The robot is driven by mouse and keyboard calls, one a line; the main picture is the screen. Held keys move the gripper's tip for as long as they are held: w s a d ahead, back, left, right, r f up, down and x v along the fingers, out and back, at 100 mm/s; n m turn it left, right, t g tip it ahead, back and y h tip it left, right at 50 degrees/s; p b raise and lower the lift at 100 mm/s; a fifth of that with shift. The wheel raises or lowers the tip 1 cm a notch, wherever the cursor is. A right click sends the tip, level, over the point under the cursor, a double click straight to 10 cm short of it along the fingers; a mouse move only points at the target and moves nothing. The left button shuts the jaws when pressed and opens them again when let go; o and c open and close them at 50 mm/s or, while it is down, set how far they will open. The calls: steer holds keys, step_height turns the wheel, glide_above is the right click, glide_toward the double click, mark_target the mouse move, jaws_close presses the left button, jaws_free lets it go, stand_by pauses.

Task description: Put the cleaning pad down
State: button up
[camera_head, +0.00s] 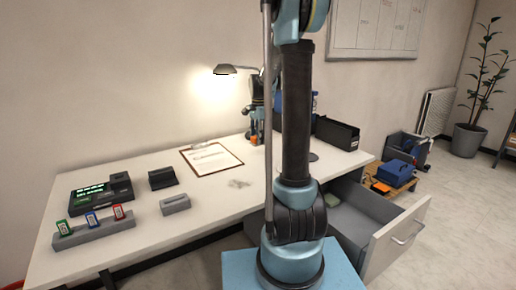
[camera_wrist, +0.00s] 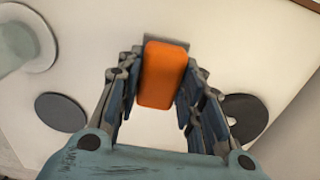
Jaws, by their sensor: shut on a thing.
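The cleaning pad appears to be the orange block (camera_wrist: 165,75) in the wrist view. My gripper (camera_wrist: 163,80) is shut on it, with a finger on each side. In the head view my gripper (camera_head: 258,108) is over the far part of the desk, left of my arm, and a small orange patch (camera_head: 253,138) shows beneath it. My arm hides part of that area. I cannot tell whether the pad touches the white desktop.
Two dark discs (camera_wrist: 60,112) (camera_wrist: 245,117) flank the gripper on the desk (camera_head: 110,235). A clipboard (camera_head: 212,158), a lamp (camera_head: 225,70) and a black bin (camera_head: 337,133) are nearby. An open drawer (camera_head: 392,240) juts out at right.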

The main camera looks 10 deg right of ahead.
steer(key=shift+s+d+f, duration=0.1)
steer(key=shift+f, duration=2.15)
steer(key=o, duration=1)
step_height(320, 180, up, 12)
steer(key=shift+r, duration=0.1)
